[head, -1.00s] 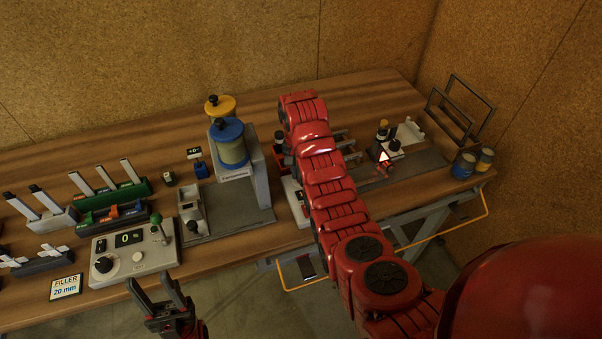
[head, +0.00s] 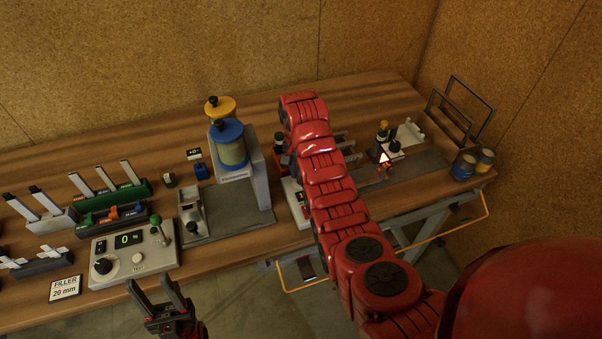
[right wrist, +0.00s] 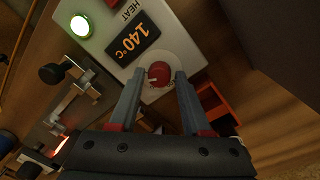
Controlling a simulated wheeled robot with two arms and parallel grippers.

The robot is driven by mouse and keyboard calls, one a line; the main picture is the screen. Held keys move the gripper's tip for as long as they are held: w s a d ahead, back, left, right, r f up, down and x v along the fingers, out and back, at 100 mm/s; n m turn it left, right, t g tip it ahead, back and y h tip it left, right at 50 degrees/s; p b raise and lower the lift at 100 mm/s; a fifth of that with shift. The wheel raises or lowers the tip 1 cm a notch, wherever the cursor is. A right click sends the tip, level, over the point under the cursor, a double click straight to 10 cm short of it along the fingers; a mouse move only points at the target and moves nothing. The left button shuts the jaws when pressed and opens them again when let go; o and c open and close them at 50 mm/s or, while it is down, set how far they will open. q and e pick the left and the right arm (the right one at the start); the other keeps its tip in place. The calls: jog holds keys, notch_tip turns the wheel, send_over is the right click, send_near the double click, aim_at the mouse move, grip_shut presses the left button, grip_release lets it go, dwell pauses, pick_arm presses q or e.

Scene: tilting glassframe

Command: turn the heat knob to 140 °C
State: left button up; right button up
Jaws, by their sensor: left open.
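The heat panel (right wrist: 170,22) is pale, with a black display (right wrist: 133,44) reading 140 °C in orange. Its red heat knob (right wrist: 159,74) sits on a white dial in the right wrist view. My right gripper (right wrist: 160,76) has its two fingertips on either side of the knob, with a small gap seeming to show beside it. In the head view part of the panel (head: 296,203) shows beside my right arm, which hides the knob and the right gripper. My left gripper (head: 158,288) is open and empty, in front of the table's near edge.
A control box (head: 132,256) with a 0 % display, a black knob and a green-topped lever stands at the left. Behind it are racks (head: 110,190). A dispenser with a blue-lidded canister (head: 231,150) stands left of my right arm. Two small cans (head: 463,166) stand at the right.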

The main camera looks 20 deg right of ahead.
jog(key=r+p, duration=0.1)
jog(key=r, duration=0.1)
jog(key=r+p, duration=0.4)
jog(key=r, duration=0.1)
jog(key=shift+w+a, duration=0.1)
jog(key=shift+a, duration=0.2)
notch_tip(320, 180, up, 10)
jog(key=b, duration=0.1)
jog(key=shift+w+r, duration=0.15)
jog(key=shift+w, duration=0.05)
jog(key=shift+a, duration=0.1)
